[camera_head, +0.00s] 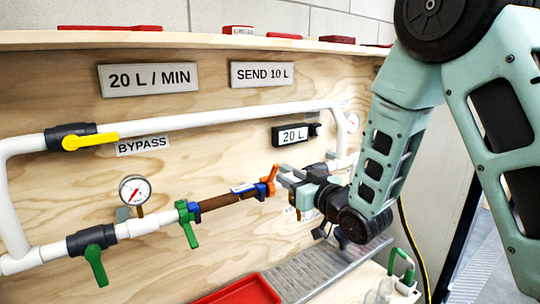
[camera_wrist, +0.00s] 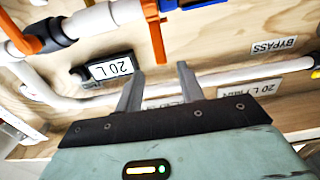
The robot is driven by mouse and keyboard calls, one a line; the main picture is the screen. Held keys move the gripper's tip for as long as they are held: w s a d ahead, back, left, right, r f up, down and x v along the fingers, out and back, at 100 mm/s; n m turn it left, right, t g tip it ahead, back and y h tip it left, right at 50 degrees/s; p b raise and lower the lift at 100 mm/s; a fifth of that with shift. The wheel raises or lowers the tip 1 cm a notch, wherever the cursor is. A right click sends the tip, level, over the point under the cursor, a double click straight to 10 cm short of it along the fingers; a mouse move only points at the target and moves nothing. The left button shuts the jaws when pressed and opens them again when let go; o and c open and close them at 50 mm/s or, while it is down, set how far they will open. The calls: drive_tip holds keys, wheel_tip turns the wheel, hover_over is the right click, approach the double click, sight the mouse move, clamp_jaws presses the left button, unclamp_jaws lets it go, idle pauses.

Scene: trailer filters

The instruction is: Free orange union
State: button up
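The orange union (camera_head: 267,182) sits at the right end of a brown filter (camera_head: 222,201) with a blue label. It has wing-like lugs, one pointing up in the head view. In the wrist view the orange union (camera_wrist: 152,14) is at the top edge, one lug reaching down towards the gap between my fingertips. My gripper (camera_head: 283,174) is just right of the union in the head view. In the wrist view my gripper (camera_wrist: 160,69) has its fingers apart with nothing held. I cannot tell whether the fingers touch the lug. A green union (camera_head: 186,212) is at the filter's left end.
White pipe (camera_head: 220,117) runs above the filter, with a yellow-handled bypass valve (camera_head: 75,140). A green-handled valve (camera_head: 92,245) and a gauge (camera_head: 135,190) are at left. An orange-handled valve (camera_wrist: 28,38) shows in the wrist view. A red tray (camera_head: 240,291) is below on the metal surface.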

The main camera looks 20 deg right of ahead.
sight(276, 170)
drive_tip(key=p+x, duration=0.2)
drive_tip(key=x, duration=0.8)
drive_tip(key=shift+f+p, duration=0.15)
drive_tip(key=shift+p, duration=0.15)
clamp_jaws()
